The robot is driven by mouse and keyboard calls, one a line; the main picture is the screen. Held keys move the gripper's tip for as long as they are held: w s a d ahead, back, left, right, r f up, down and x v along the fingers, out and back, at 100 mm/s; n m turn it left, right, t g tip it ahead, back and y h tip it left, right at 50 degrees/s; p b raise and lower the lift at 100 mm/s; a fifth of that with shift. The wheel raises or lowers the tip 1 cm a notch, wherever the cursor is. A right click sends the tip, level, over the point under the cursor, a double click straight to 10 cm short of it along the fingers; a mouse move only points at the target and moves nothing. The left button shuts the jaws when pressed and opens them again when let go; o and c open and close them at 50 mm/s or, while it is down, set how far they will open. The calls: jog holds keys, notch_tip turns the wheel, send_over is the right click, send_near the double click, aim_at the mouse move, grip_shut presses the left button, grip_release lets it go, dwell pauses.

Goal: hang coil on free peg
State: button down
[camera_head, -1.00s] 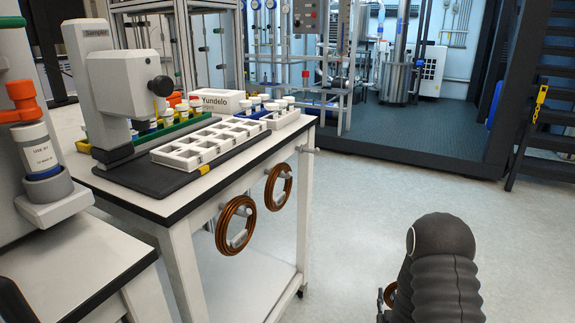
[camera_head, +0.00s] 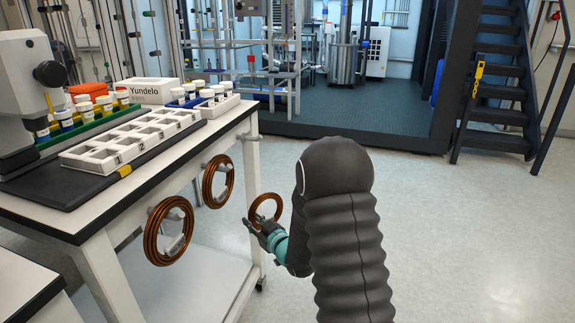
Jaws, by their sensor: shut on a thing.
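A small copper-brown coil (camera_head: 279,207) is held upright in my gripper (camera_head: 262,229), in front of the bench's right-hand leg. My gripper is shut on the coil's lower part; the dark fingers are small and partly merge with the coil. A bare pale peg (camera_head: 250,138) sticks out near the bench's right corner, up and left of the held coil and apart from it. Two other coils, a nearer one (camera_head: 151,238) and a farther one (camera_head: 206,184), hang on pegs along the bench's side. My dark arm hides part of the floor.
The white bench (camera_head: 100,270) has a black-edged top carrying a numbered white rack (camera_head: 75,158), several capped jars and a Yundelo box (camera_head: 147,92). Dark stairs (camera_head: 497,100) stand at the back right. The pale floor right of my arm is clear.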

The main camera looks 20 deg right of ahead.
jog(key=r+n+y, duration=0.1)
jog(key=r, duration=0.1)
jog(key=r+n+g+y, duration=0.1)
jog(key=r, duration=0.2)
jog(key=w+r+g+y+b, duration=0.1)
jog(key=r, duration=0.1)
jog(key=shift+d+r+n+y, duration=0.25)
jog(key=shift+d+n+y, duration=0.05)
jog(key=shift+n, duration=0.1)
jog(key=s+d+r+n+g+y+b, duration=0.2)
jog(key=s+d+r+g, duration=0.15)
jog(key=r, duration=0.35)
jog(key=s+d+r+n+g+y+b, duration=0.1)
jog(key=s+d+r+n+g, duration=0.1)
jog(key=s+d+r, duration=0.45)
jog(key=b, duration=0.4)
send_over(253, 204)
jog(key=shift+s+a+f, duration=0.15)
jog(key=shift+s+a, duration=0.2)
jog(key=shift+s, duration=0.1)
jog(key=shift+f, duration=0.2)
jog(key=c, duration=0.9)
grip_release()
